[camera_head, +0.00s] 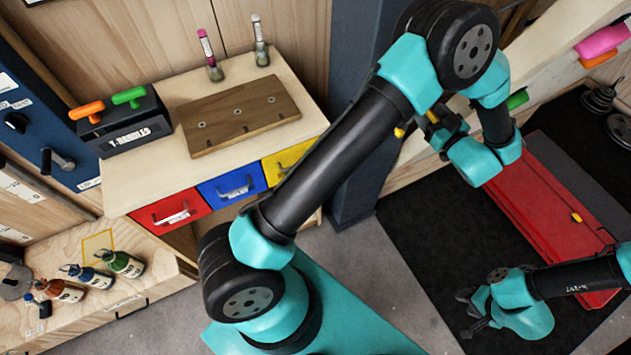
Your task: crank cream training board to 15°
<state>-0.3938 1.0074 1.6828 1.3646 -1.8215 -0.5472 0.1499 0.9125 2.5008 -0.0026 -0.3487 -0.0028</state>
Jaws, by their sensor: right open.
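The cream board (547,62) leans at the upper right, with pink (602,40) and green (517,98) holds on it. It is cut off by the picture edge and partly hidden by my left arm. I cannot make out a crank or an angle scale on it. My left gripper (431,127) is beside the board's lower left part, small and mostly hidden by its own wrist; I cannot tell whether its jaws are open. My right gripper (468,312) is open and empty over the dark mat, below and well apart from the board.
A red case (545,215) lies on the black mat (425,235). Weight plates (600,98) lie at the far right. A workbench (185,88) at left carries a wooden hole board (238,115) and a T-handle box (128,125).

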